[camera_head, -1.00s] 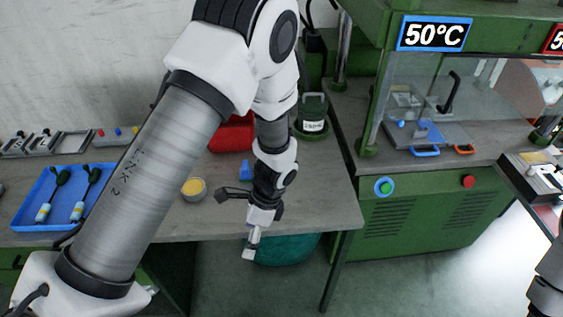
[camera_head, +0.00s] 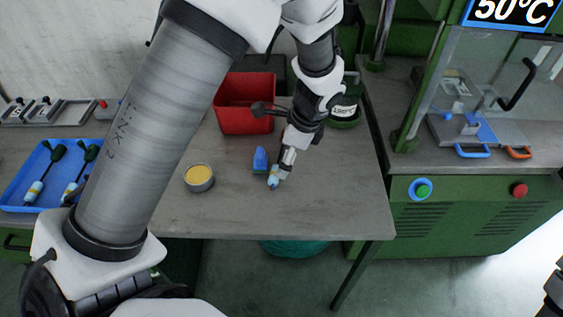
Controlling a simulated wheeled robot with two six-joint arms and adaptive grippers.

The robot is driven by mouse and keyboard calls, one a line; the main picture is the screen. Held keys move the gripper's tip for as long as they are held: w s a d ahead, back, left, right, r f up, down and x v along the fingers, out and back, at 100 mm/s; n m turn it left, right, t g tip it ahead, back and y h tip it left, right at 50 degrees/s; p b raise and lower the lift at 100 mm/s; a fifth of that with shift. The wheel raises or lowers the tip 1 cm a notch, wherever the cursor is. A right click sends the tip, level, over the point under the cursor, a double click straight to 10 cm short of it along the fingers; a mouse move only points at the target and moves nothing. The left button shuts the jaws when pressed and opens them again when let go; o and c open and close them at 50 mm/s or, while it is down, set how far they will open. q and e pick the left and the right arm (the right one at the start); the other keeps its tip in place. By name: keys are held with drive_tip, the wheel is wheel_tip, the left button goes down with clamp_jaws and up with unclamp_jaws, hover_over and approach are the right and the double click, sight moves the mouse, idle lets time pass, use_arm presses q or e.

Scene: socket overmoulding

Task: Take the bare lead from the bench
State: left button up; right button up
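My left gripper (camera_head: 283,171) reaches down to the bench (camera_head: 325,205) near its front edge. At its fingertips is a small piece with light blue and yellow parts and a dark tip (camera_head: 273,181), possibly the bare lead. The fingers are too small to tell whether they are shut on this piece or only beside it. A blue block (camera_head: 260,158) stands just behind it on the left. My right gripper is out of view; only a bit of that arm shows at the lower right edge.
A green weight-like can (camera_head: 347,103) stands behind. The green press (camera_head: 470,205) reads 50°C. The bench's right front is clear.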

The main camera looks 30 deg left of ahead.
sight(274, 172)
use_arm(q)
drive_tip(key=x, duration=0.6)
drive_tip(key=shift+a+f, duration=0.2)
drive_tip(key=shift+a, duration=0.25)
drive_tip(key=shift+w+f, duration=0.2)
drive_tip(key=shift+w, duration=0.05)
drive_tip(key=shift+s+r, duration=0.1)
drive_tip(key=shift+s, duration=0.1)
drive_tip(key=c, duration=1.2)
